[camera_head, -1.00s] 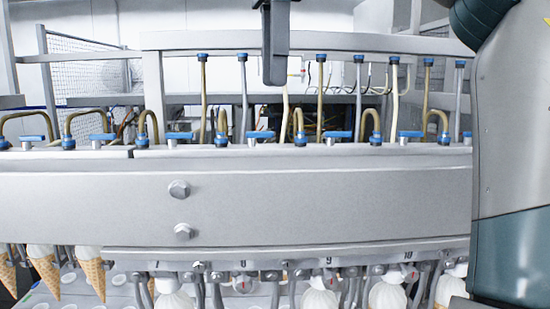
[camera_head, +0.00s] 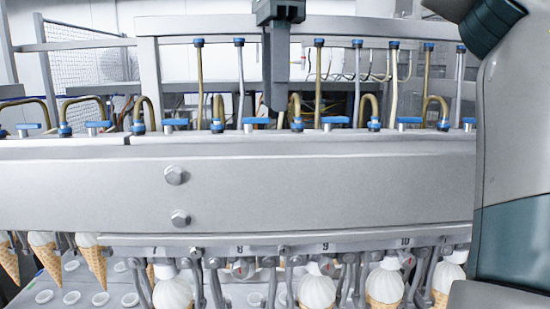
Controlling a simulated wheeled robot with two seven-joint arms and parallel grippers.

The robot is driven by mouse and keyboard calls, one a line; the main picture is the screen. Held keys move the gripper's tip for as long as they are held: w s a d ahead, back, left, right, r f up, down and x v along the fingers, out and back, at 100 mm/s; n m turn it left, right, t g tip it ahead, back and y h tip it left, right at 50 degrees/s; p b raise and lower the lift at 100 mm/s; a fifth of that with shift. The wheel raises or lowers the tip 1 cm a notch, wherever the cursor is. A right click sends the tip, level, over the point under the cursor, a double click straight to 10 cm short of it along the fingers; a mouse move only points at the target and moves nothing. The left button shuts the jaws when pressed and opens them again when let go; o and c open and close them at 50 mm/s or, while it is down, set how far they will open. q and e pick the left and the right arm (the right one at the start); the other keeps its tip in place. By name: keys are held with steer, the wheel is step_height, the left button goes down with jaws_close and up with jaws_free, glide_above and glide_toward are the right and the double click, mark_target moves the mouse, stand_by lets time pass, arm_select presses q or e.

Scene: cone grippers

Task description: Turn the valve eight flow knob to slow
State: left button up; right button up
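The valve strip carries the number 8 (camera_head: 239,250) on its lower front edge. Above it on the machine's top edge is a blue-handled knob (camera_head: 255,121), its handle lying roughly crosswise. A small round dial with a red mark (camera_head: 240,267) sits below the number; I cannot tell which part is the flow knob. My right gripper (camera_head: 273,107) hangs from the top of the picture, its tip close above and slightly right of the blue handle. Contact cannot be told. Its fingers show edge-on as one dark bar, so their opening is hidden. My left gripper is out of view.
Similar blue handles stand on both sides, including one above number 9 (camera_head: 335,120). Brass and grey pipes (camera_head: 201,85) rise behind them. A wide steel panel (camera_head: 320,185) fills the front. Ice cream cones (camera_head: 172,292) hang below. My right arm covers the right edge.

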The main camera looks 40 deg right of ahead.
step_height(320, 180, down, 12)
steer(key=p, duration=0.3)
steer(key=shift+a+r, duration=0.15)
steer(key=shift+r, duration=0.1)
jaws_close()
